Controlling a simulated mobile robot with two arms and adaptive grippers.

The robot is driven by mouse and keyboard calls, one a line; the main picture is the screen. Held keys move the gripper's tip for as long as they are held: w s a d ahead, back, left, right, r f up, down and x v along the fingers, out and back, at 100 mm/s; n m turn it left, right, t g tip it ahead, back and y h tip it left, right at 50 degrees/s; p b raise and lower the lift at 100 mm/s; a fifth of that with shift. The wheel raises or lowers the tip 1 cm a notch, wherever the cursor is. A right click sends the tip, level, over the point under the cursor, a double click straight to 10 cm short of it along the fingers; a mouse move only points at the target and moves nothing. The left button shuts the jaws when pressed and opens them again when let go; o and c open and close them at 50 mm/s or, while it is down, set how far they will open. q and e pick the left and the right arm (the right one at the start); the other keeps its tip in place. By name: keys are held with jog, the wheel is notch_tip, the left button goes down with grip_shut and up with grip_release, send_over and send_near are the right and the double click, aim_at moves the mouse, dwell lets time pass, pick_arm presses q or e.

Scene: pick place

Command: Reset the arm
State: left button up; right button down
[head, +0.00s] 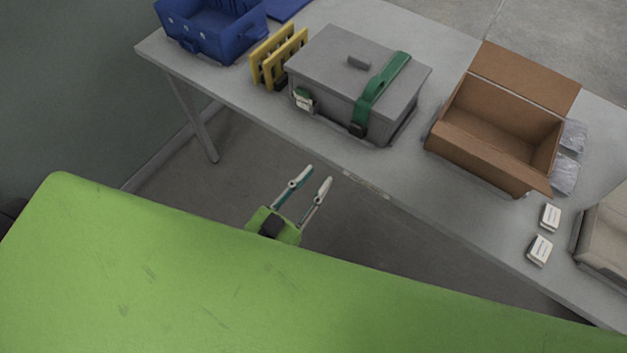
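My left gripper (322,174) shows in the middle of the head view, beyond the edge of a large green surface (150,270) that hides most of the arm. Its two slim fingers are apart with nothing between them. It is in front of the grey table (410,195), over the floor gap as seen from above, and touches nothing that I can see. My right gripper is not in view.
On the table stand a blue crate (212,35), yellow racks (278,55), a lidded grey box (330,62) with a green strap (385,88), and an open cardboard box (490,150). Small white boxes (540,249) and a beige container (606,235) are at right.

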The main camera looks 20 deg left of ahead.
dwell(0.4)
pick_arm(q)
jog(key=s+a+f+g+y, duration=0.1)
jog(key=s+a+f+g, duration=0.15)
jog(key=f, duration=0.75)
jog(key=s+a+f+g+y, duration=0.1)
jog(key=s+f+g, duration=0.2)
jog(key=f, duration=0.7)
jog(key=s+a+f+g+y, duration=0.1)
jog(key=s+a+f+g, duration=0.15)
jog(key=f, duration=0.75)
jog(key=s+a+f+g+y, duration=0.1)
jog(key=s+a+f+g, duration=0.2)
jog(key=s+f, duration=0.5)
jog(key=s+a+f+n+g+y, duration=0.1)
jog(key=s+a+f+g, duration=0.2)
jog(key=s+f, duration=0.6)
jog(key=s+g, duration=0.2)
jog(key=s, duration=0.4)
jog(key=shift+s+a+f+y, duration=0.2)
jog(key=shift+a+y, duration=0.1)
jog(key=shift+a, duration=0.1)
